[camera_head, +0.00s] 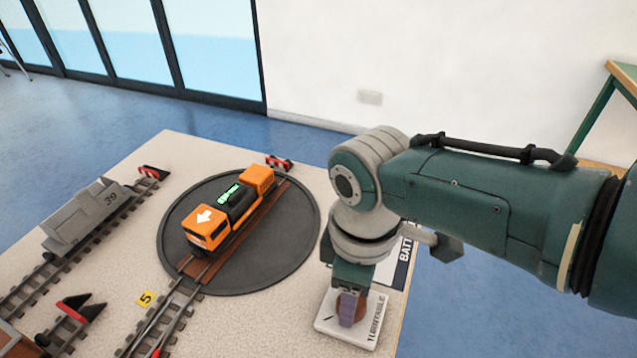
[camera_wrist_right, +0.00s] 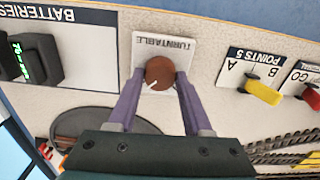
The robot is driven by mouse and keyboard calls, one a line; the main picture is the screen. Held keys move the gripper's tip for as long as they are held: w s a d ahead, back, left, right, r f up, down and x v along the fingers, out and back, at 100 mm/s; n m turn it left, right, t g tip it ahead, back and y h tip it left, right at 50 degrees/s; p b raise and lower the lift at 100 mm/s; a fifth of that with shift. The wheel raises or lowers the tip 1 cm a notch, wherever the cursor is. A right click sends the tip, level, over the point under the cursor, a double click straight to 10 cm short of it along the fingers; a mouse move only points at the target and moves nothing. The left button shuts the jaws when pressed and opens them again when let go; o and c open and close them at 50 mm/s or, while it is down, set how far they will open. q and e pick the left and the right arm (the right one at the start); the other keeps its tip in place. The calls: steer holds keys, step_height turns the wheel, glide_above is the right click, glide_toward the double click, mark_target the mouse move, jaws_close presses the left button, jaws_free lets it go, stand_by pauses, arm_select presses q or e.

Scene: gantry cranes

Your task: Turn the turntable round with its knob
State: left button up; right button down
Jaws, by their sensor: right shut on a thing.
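The turntable (camera_head: 290,248) is a round dark disc set in the pale table, with a track across it. An orange and black locomotive (camera_head: 228,208) with a white arrow stands on that track. The knob (camera_wrist_right: 160,73) is brown and round with a white pointer line, on a white plate (camera_wrist_right: 185,48) marked TURNTABLE. My right gripper (camera_wrist_right: 160,80) is shut on the knob, with a purple finger on each side of it. In the head view the right gripper (camera_head: 352,305) points down at the plate and partly hides the knob. My left gripper is not in view.
A grey wagon (camera_head: 85,215) marked 39 stands on a left track. Red-striped buffers (camera_head: 280,163) stand beyond the turntable. In the wrist view a BATTERIES panel (camera_wrist_right: 85,45), a yellow POINTS lever (camera_wrist_right: 263,91) and a red GO control (camera_wrist_right: 312,97) flank the knob.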

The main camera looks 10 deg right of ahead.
steer(key=shift+r+m, duration=0.1)
steer(key=shift+m, duration=0.2)
steer(key=shift+c, duration=1.6)
jaws_free()
step_height(320, 180, up, 10)
steer(key=p, duration=0.5)
steer(key=shift+p, duration=0.3)
steer(key=shift+s, duration=0.1)
